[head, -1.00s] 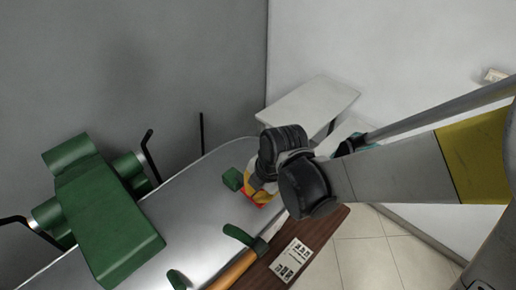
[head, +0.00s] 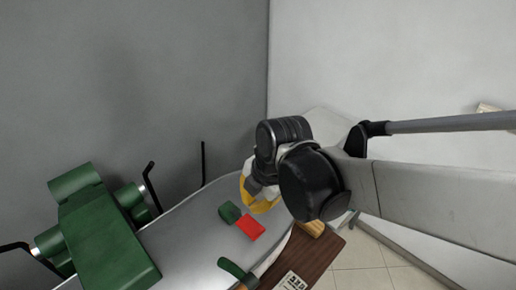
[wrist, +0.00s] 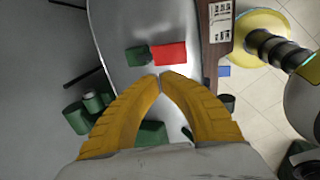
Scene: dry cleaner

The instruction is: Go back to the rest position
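My gripper (head: 259,207) has yellow fingers and hangs above the grey pressing board (head: 185,222), near its far right edge. In the wrist view, the fingertips (wrist: 161,75) come together with nothing visible between them. A red block (head: 250,227) lies on the board touching or right beside a green block (head: 229,212). Both also show in the wrist view, the red block (wrist: 168,54) and green block (wrist: 137,56) just beyond the fingertips and apart from them. My arm reaches in from the right.
A large green machine (head: 105,240) stands over the board at left, with black levers (head: 152,187). A brown wooden table (head: 318,255) with a printed card (head: 293,281) and a tan piece (head: 311,228) lies to the right. Tiled floor (head: 372,256) is open beyond it; grey walls stand behind.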

